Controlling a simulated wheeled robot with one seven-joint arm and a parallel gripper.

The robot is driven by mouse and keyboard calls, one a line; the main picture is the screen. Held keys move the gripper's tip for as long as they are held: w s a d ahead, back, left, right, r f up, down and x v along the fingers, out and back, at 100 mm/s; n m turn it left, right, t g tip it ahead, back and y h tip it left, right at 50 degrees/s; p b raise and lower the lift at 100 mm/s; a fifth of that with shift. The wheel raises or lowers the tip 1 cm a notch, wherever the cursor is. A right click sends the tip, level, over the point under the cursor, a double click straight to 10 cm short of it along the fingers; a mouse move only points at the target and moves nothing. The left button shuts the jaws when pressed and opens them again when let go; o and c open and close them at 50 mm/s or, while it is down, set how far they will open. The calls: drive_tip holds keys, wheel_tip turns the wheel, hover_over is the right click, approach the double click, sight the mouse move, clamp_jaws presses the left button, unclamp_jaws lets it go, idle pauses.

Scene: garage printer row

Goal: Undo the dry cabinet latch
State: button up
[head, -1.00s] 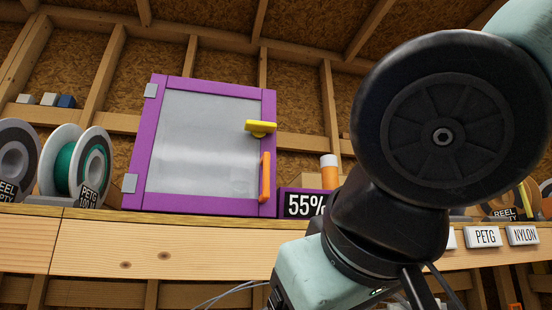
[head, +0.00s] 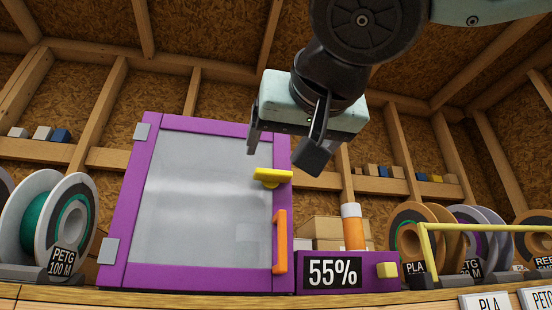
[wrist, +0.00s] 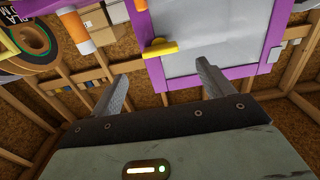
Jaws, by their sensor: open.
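The dry cabinet (head: 130,235) is a purple-framed box with a clear door, and the door is shut. Its yellow latch (head: 272,177) sits on the right door edge, its bar lying roughly level. An orange handle (head: 280,242) stands upright below the latch. In the wrist view, the image is turned over and the latch (wrist: 160,49) shows between and beyond the fingers. My gripper (head: 280,155) is open and empty, above and close to the latch in the head view. In the wrist view my gripper (wrist: 160,85) has both fingers apart, with no visible contact with the latch.
A purple 55% display box (head: 345,272) with a yellow knob stands right of the cabinet. An orange, white-capped bottle (head: 353,228) stands behind it. Filament spools (head: 58,225) stand left, and more are on the right behind a yellow rail (head: 480,226).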

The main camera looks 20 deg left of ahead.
sight(275, 172)
drive_tip(key=p+x, duration=0.3)
drive_tip(key=x, duration=0.4)
drive_tip(key=shift+w+a+r, duration=0.1)
drive_tip(key=shift+w+r, duration=0.05)
drive_tip(key=shift+w, duration=0.05)
drive_tip(key=shift+w+a+p, duration=0.3)
drive_tip(key=shift+w, duration=0.2)
drive_tip(key=c, duration=1)
